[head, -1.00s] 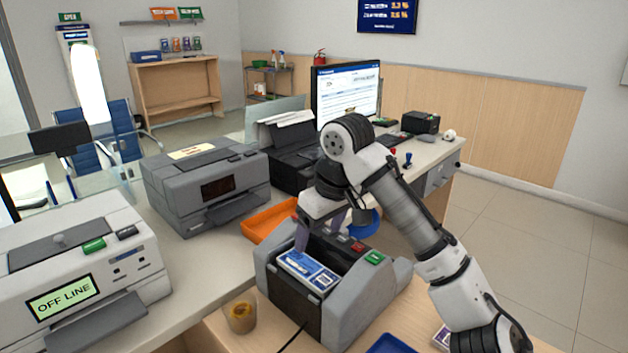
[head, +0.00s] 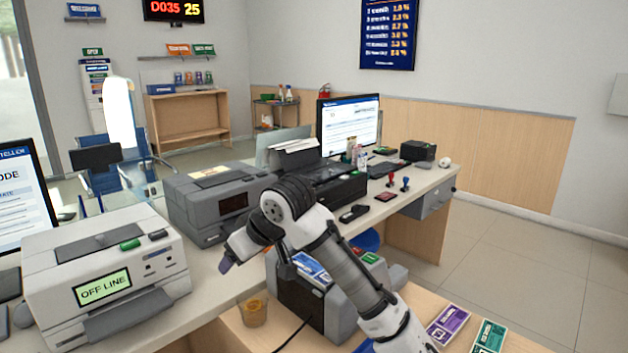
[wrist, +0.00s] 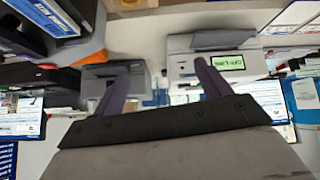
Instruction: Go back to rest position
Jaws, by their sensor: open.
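My gripper (wrist: 159,88) is open and empty in the wrist view, its two purple-grey fingers spread apart. In the head view my gripper (head: 224,264) is in the air above the counter, left of the grey note counter (head: 298,297). The note counter holds a blue-and-white banknote bundle (head: 312,268) in its top. My arm crosses in front of the machine and hides part of it.
The grey "OFF LINE" printer (head: 105,262) stands at left, another grey printer (head: 215,200) behind my arm. Purple (head: 449,323) and green (head: 488,337) bundles lie at right. Floor at right is clear.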

